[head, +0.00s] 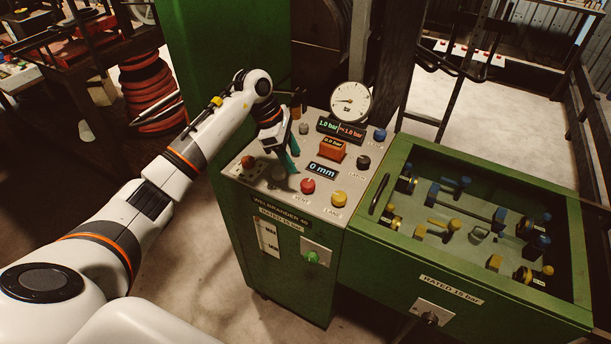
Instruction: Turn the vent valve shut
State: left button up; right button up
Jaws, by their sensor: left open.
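The vent valve is a round red knob (307,185) on the sloped top panel of the green machine, with a label that seems to read VENT below it. My left gripper (291,162) is over this panel, behind and slightly left of the red knob. Its teal fingers point down and are apart, with nothing seen between them. The fingers look clear of the red knob. The knob's turn position is too small to read. My right gripper is not in view.
A yellow knob (339,199) sits right of the red one. An orange block (332,149), displays and a dial gauge (351,102) stand behind. A green knob (312,257) is on the machine's front. An open green tray (396,160) with fittings adjoins at right.

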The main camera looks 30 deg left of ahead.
aim_at(307, 182)
pick_arm(q)
jog(key=p+x, duration=0.2)
jog(key=x, duration=0.7)
jog(key=shift+d+p, duration=0.1)
jog(key=shift+p, duration=0.3)
